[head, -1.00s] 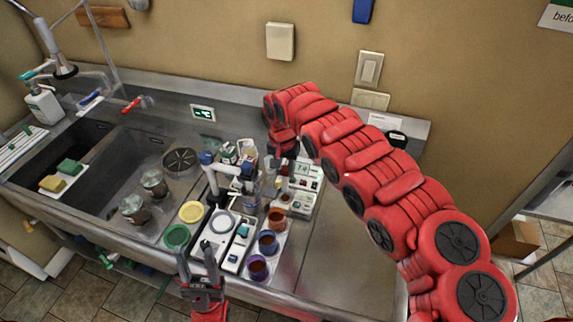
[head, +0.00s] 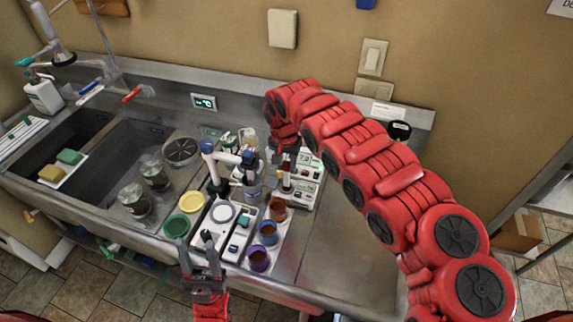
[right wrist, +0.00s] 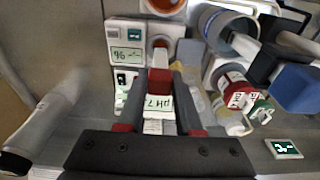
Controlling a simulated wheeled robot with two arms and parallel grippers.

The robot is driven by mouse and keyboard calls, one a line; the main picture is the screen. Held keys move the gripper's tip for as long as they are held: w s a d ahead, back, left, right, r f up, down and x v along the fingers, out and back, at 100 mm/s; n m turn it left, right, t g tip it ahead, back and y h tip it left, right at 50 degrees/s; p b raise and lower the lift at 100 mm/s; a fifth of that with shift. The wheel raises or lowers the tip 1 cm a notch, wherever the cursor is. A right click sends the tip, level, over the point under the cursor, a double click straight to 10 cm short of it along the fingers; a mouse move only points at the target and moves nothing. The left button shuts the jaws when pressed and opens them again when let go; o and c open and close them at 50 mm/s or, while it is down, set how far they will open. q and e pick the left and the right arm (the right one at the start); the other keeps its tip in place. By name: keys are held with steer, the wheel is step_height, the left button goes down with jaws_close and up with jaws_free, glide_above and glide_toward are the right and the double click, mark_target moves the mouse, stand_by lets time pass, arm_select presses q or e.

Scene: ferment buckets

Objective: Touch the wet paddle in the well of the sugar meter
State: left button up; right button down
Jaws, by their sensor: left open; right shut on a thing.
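The sugar meter (head: 301,192) is a white box right of the cups in the head view. In the right wrist view its body (right wrist: 127,34) has a small display and a round well with orange-brown inside. My right gripper (right wrist: 159,88) is shut on the paddle (right wrist: 160,76), which shows a red-brown part between the fingers. The paddle (head: 286,172) hangs upright at the meter in the head view. Its tip lines up with the well, but I cannot tell whether it touches. My left gripper (head: 197,246) is open and empty at the counter's front edge.
Purple (head: 258,260), blue (head: 269,234) and brown (head: 277,210) cups stand left of the meter. Another white device (head: 308,160) sits behind the meter. The steel counter (head: 340,245) on the right is clear.

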steer(key=shift+f+b, duration=0.35)
steer(key=shift+f, duration=0.2)
stand_by(0.6)
stand_by(0.5)
steer(key=shift+r+p, duration=0.55)
steer(key=shift+r, duration=0.65)
steer(key=shift+r+p, duration=0.4)
steer(key=shift+r, duration=1.45)
